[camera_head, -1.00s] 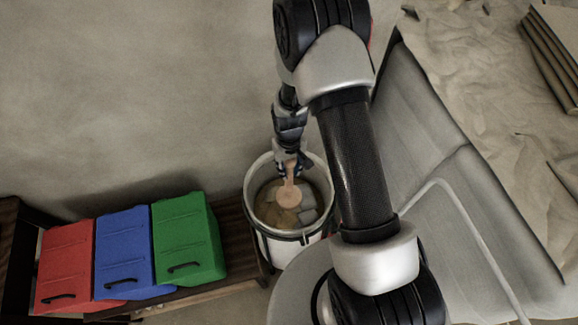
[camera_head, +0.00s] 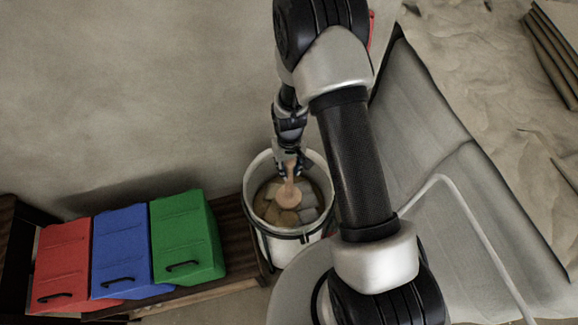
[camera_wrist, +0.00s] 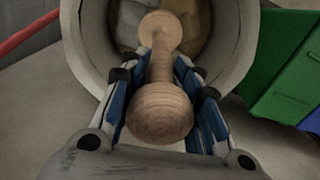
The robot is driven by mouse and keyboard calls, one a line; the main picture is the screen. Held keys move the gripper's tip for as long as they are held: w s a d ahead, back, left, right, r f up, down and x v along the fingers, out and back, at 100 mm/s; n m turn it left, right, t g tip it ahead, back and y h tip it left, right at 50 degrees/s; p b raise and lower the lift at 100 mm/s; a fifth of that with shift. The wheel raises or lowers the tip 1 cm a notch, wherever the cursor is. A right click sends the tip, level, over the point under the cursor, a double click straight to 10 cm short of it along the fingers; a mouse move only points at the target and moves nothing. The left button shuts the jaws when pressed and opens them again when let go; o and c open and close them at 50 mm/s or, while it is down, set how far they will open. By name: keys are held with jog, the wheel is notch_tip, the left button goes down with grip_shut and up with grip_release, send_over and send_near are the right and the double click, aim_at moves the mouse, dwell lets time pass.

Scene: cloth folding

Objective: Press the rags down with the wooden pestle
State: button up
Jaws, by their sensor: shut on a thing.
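The wooden pestle (camera_head: 289,192) is held in my gripper (camera_head: 289,168), its broad lower end down inside the white bucket (camera_head: 262,232). In the wrist view my gripper's two blue-padded fingers (camera_wrist: 160,90) are shut around the pestle (camera_wrist: 160,112), with its round top end nearest the camera. The rags (camera_head: 306,197), grey-white and brownish-yellow, lie inside the bucket around and below the pestle's end. In the wrist view grey-white and yellowish rags (camera_wrist: 192,22) show beyond it. Whether the pestle touches them I cannot tell for certain.
Red (camera_head: 62,265), blue (camera_head: 122,255) and green (camera_head: 185,240) lidded bins stand on a wooden bench (camera_head: 237,240) left of the bucket. A cloth-covered surface (camera_head: 500,120) lies to the right. The bucket's rim surrounds the gripper's working space closely.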

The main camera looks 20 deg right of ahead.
aim_at(289, 178)
jog(key=shift+f+b, duration=2.4)
jog(key=shift+f, duration=0.95)
jog(key=shift+f+b, duration=0.7)
jog(key=shift+b, duration=0.1)
jog(key=shift+f+b, duration=0.3)
jog(key=shift+f, duration=0.05)
jog(key=shift+f+b, duration=1.8)
jog(key=shift+f, duration=0.45)
jog(key=shift+r, duration=0.15)
